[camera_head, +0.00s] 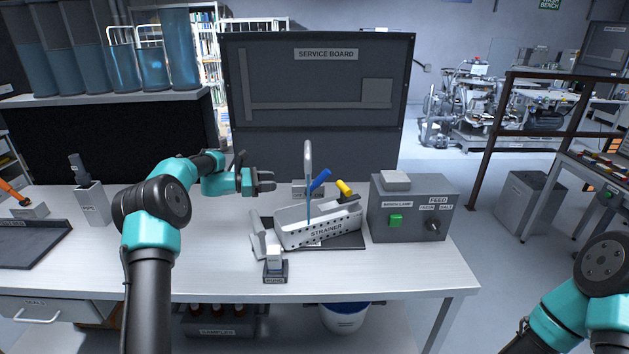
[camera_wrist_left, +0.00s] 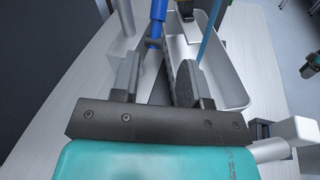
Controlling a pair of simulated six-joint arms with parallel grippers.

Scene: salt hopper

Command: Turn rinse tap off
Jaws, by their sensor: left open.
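The grey gooseneck rinse tap (camera_head: 308,160) rises behind the strainer, with a blue lever (camera_head: 320,180) angled up to the right. A thin blue water stream (camera_head: 309,203) falls from the spout into the strainer (camera_head: 342,224), a grey perforated box. My left gripper (camera_head: 272,181) is left of the tap, above the strainer's left end, apart from the lever. In the left wrist view the left gripper (camera_wrist_left: 158,78) is open and empty; the blue lever (camera_wrist_left: 155,25) is beyond its fingers, and the stream (camera_wrist_left: 212,32) is to the right. My right gripper is out of view.
A yellow-handled part (camera_head: 344,187) is right of the lever. The grey feed box (camera_head: 415,208) with a green button stands right of the strainer. A small block on a dark base (camera_head: 274,268) is in front.

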